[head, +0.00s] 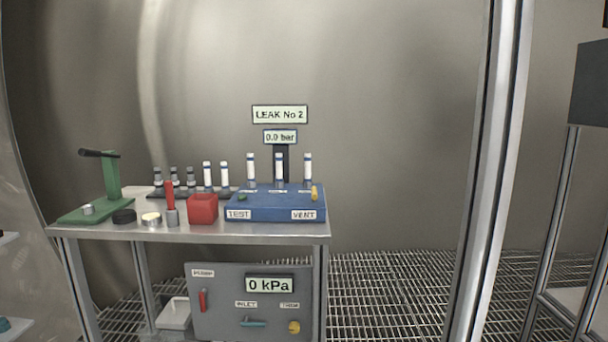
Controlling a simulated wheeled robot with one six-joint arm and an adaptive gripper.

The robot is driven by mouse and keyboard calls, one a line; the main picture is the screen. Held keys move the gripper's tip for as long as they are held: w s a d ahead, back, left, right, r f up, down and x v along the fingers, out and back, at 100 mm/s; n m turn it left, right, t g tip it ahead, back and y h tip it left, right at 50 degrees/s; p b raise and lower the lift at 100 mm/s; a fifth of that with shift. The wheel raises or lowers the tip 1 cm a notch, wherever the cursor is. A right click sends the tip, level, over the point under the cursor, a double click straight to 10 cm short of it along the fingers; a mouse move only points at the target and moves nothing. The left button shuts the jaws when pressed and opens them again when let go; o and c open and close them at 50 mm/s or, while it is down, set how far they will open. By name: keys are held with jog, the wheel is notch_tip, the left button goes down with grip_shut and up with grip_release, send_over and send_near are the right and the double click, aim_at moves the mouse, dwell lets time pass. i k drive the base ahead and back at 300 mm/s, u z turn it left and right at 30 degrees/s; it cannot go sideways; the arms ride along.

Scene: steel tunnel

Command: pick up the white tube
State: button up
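Several white tubes with dark bands stand upright on the steel table. Two of them, a left one (207,174) and a right one (224,174), stand at the right end of a dark rack (184,193). Three more, a left one (250,167), a middle one (279,167) and a right one (307,167), stand on a blue test block (270,208). I cannot tell which one is the task's white tube. Their lower ends are partly hidden in their holders. My gripper is not in view.
The table (180,232) also holds a green press (109,190), grey-topped pieces in the rack, a red open box (202,208), a red-handled tool (170,205) and small round pieces. A grey panel (225,315) stands below. Grated floor (390,295) is clear to the right.

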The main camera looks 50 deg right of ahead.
aim_at(279, 158)
jog(key=z, duration=0.8)
jog(key=i, duration=0.25)
jog(key=u, duration=0.1)
